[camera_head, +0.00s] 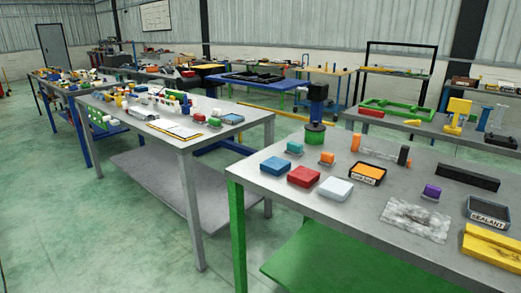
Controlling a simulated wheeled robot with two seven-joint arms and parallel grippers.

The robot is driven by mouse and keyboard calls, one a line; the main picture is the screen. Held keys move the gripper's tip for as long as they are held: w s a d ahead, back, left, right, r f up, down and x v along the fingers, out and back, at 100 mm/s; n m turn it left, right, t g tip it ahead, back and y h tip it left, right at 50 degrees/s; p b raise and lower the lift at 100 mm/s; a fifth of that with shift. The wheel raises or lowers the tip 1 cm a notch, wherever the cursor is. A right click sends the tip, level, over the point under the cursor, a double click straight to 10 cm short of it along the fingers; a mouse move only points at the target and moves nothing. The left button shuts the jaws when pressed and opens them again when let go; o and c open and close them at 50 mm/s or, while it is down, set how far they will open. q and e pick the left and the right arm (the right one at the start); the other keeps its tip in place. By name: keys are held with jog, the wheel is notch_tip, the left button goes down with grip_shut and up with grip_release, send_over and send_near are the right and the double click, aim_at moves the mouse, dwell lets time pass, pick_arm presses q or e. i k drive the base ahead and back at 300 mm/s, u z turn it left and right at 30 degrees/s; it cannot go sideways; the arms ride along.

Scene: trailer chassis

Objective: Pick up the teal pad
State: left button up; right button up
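A small teal block-like pad (294,147) sits on a thin grey base near the far left part of the green-legged table (240,172). Just in front of it and to its left lies a larger flat blue pad (275,165). A small orange block (326,158) sits to the right of the teal one. A red pad (303,176) and a white pad (336,188) lie nearer the front edge. Neither of my grippers is in view.
A labelled tray with orange contents (367,174), a purple block (432,191), a crumpled grey sheet (414,220), a SEALANT tray (487,213) and a yellow part (493,246) share the table. Another grey table (190,143) stands left across open green floor.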

aim_at(295, 149)
jog(key=u, duration=1.5)
jog(key=i, duration=1.95)
jog(key=z, duration=3.35)
